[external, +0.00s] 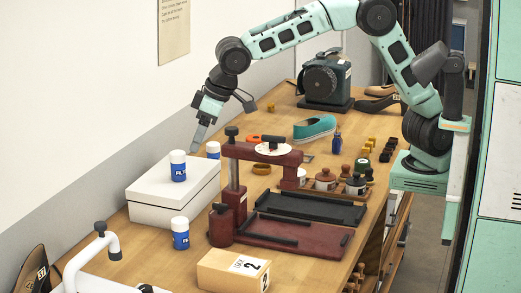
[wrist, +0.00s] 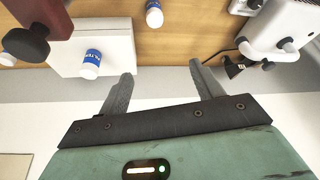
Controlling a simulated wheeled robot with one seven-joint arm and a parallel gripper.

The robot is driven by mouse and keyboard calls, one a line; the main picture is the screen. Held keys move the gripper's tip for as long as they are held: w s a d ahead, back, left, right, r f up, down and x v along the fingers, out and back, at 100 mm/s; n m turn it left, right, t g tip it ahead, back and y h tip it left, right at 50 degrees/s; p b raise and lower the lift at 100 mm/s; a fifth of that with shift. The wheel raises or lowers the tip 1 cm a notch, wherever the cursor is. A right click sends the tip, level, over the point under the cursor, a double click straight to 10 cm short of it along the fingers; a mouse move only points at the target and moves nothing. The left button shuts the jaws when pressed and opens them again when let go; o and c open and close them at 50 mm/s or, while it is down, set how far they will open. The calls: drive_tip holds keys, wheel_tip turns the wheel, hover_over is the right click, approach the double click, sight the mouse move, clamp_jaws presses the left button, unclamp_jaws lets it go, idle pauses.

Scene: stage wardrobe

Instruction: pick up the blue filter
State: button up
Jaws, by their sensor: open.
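Three blue-and-white cylinders with partly readable lettering are in view; I cannot tell them apart as the blue filter. One cylinder (external: 178,166) stands upright on the white box (external: 150,214), and shows in the wrist view (wrist: 91,64). A second cylinder (external: 180,234) stands on the table in front of the box, at the top of the wrist view (wrist: 154,14). A third cylinder (external: 213,149) is behind the box, partly hidden, at the wrist view's left edge (wrist: 8,59). My gripper (external: 196,147) is open and empty, near the box's back; its fingers (wrist: 161,70) are apart from all three.
A dark red press (external: 236,205) stands right of the box. A cardboard box (external: 233,271) is in front. A white bent-tube device (external: 108,241) is at lower left. The wall (external: 80,90) runs close along the table's left side.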

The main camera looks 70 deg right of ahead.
approach(180, 234)
drive_tip(key=w+f+p, duration=0.1)
drive_tip(key=f+p, duration=0.1)
drive_tip(key=f, duration=0.1)
drive_tip(key=w+f+p, duration=0.1)
drive_tip(key=f, duration=0.1)
drive_tip(key=shift+w+d, duration=0.35)
drive_tip(key=shift+d+p+x, duration=0.15)
drive_tip(key=shift+p+x, duration=0.4)
drive_tip(key=shift+x, duration=0.9)
drive_tip(key=shift+d+p+x, duration=0.2)
drive_tip(key=shift+p+x, duration=0.35)
drive_tip(key=shift+x, duration=0.85)
drive_tip(key=shift+f, duration=0.1)
drive_tip(key=c, duration=1.1)
